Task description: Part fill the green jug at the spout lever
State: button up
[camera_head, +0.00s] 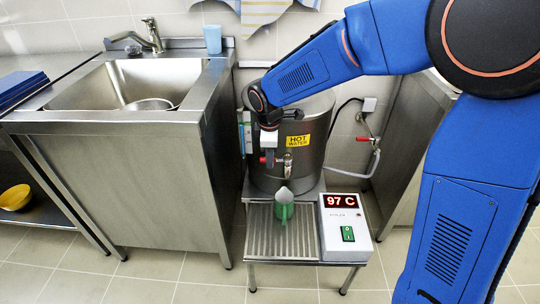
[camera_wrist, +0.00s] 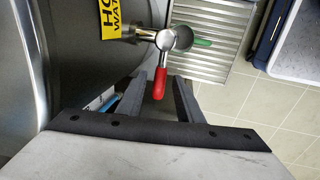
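The green jug (camera_head: 285,212) stands upright on the slatted stand, below the metal spout (camera_head: 288,165) of the hot water pot (camera_head: 313,150). Its inside looks pale grey; I cannot tell the water level. A bit of its green (camera_wrist: 203,42) shows past the spout in the wrist view. The red spout lever (camera_wrist: 159,82) hangs down in the wrist view, with its tip between the fingers of my gripper (camera_wrist: 157,88). My gripper is open, with a gap on each side of the lever. In the head view my gripper (camera_head: 268,150) is at the front of the pot, left of the spout.
A control box (camera_head: 345,228) reading 97 C with a green switch sits right of the jug on the slatted stand (camera_head: 270,240). A steel sink unit (camera_head: 150,170) stands at left. A hose with a red-handled valve (camera_head: 365,140) runs behind right. The floor in front is clear.

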grip_shut()
jog(key=shift+s+d+n+y, duration=0.25)
jog(key=shift+s+n, duration=0.45)
jog(key=shift+n, duration=0.65)
jog(key=shift+s+d+n+y, duration=0.2)
jog(key=shift+s+n, duration=0.5)
jog(key=shift+n, duration=0.65)
grip_release()
jog(key=v, duration=1.7)
jog(key=shift+r, duration=0.2)
jog(key=shift+w, duration=0.1)
